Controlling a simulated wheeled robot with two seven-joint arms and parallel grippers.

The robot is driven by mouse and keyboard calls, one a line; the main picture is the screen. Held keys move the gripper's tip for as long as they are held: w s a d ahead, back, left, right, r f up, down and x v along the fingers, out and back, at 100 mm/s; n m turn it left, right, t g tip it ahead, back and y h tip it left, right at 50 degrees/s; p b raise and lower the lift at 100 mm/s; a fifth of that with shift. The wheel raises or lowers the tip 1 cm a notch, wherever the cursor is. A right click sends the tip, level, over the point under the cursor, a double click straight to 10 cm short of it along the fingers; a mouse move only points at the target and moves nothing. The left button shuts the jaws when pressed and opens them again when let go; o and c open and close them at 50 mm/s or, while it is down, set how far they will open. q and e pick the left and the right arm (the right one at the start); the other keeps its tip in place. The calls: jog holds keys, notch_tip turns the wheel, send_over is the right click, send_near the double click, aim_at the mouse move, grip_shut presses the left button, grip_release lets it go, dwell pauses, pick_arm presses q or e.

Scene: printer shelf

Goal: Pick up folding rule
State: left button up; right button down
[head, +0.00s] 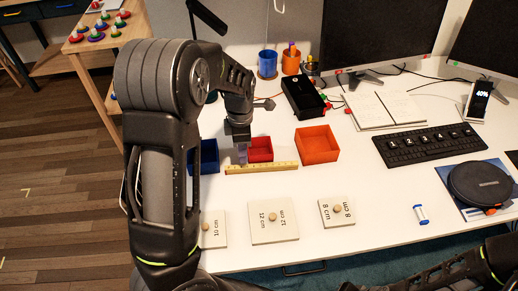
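The folding rule (265,168) is a long, thin yellow strip lying on the white desk, in front of a small red box and running roughly left to right. My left gripper (240,157) points down just behind the left part of the rule, between a blue box and the red box. Its fingers are small and partly blend with the background, so I cannot tell whether they are apart or touch the rule. My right arm shows at the bottom right, with its gripper out of view.
The blue box (208,157), red box (261,149) and orange box (317,145) stand close behind or beside the rule. Knobbed plates, including the 12 cm plate (273,222), lie in front. A keyboard (430,144) is to the right. Desk between plates and rule is clear.

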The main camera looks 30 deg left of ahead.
aim_at(244, 166)
pick_arm(q)
jog(key=shift+w+a+r, duration=0.15)
jog(key=shift+w, duration=0.05)
jog(key=shift+s, duration=0.1)
jog(key=shift+f, duration=1.3)
notch_tip(244, 166, down, 5)
jog(key=shift+f+p, duration=0.1)
jog(key=shift+p, duration=0.35)
jog(key=shift+c, duration=0.2)
